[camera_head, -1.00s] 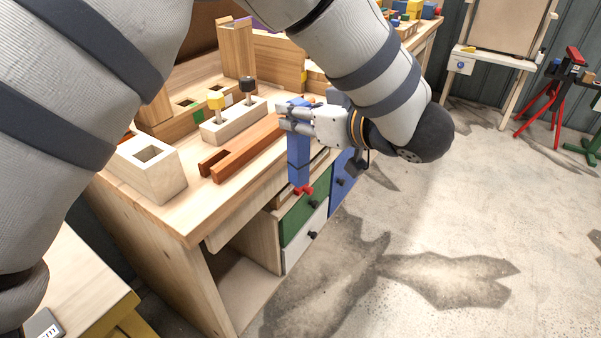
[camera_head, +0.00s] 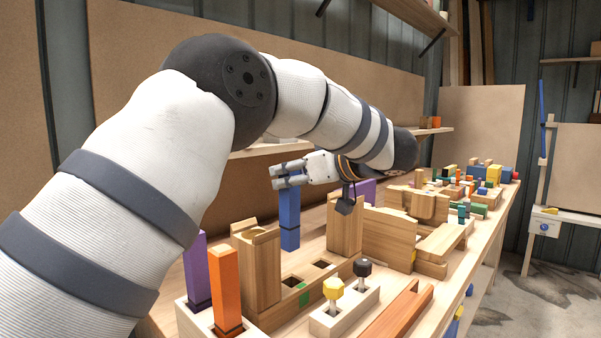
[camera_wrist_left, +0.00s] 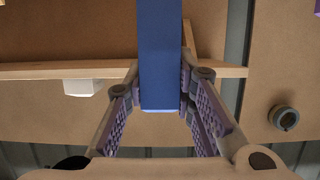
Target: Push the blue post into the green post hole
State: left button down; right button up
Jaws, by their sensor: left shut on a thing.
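The blue post (camera_head: 290,222) hangs upright in my left gripper (camera_head: 288,175), which is shut around its upper part. In the left wrist view the blue post (camera_wrist_left: 160,60) stands between the purple-padded fingers (camera_wrist_left: 163,95). In the head view its lower end shows free, between the two tall wooden uprights of the curved stringer. The stringer's low wooden part (camera_head: 268,318) has square holes and a green mark (camera_head: 304,294) next to one hole (camera_head: 292,282). The post's lower end appears above and apart from that hole; its depth is unclear. My right gripper is out of view.
The left upright (camera_head: 258,270) and right upright (camera_head: 344,228) flank the post. A purple post (camera_head: 196,270) and an orange post (camera_head: 226,290) stand at left. A block with yellow and black knobs (camera_head: 345,312) and a reddish slotted bar (camera_head: 398,315) lie in front.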

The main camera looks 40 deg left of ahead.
aim_at(295, 224)
pick_arm(q)
jog(key=shift+d, duration=0.2)
jog(key=shift+s+r, duration=0.1)
jog(key=shift+r, duration=0.05)
jog(key=shift+f, duration=5.05)
jog(key=c, duration=1.3)
grip_release()
